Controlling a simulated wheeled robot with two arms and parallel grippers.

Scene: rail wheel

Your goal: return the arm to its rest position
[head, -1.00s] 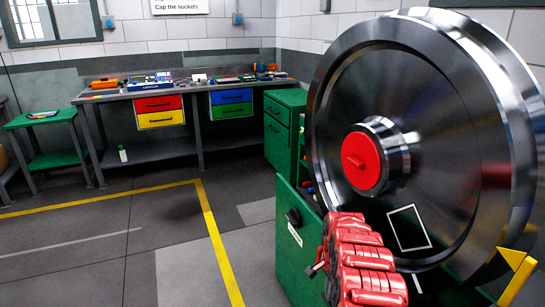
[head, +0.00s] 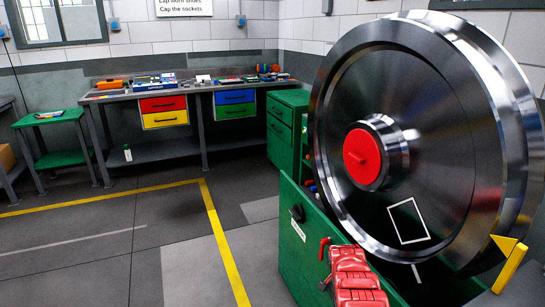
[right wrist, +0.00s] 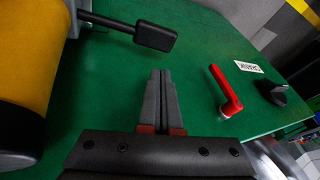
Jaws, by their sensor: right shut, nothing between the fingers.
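My right gripper (right wrist: 161,75) is shut and empty, its fingertips together over a green panel in the right wrist view. A red lever (right wrist: 228,92), a black knob (right wrist: 272,90) and a white label (right wrist: 248,66) are on the panel to its right. A black-tipped handle (right wrist: 155,36) is above the fingertips. In the head view my red right arm (head: 355,280) is at the bottom, in front of the green stand (head: 300,260); its fingers cannot be made out there. My left gripper is not in view.
A large steel rail wheel (head: 440,130) with a red hub cap (head: 362,157) stands on the right. A yellow bracket (head: 510,268) is at its lower right. A yellow cylinder (right wrist: 25,65) is close on the left in the wrist view. The floor (head: 110,240) at left is clear.

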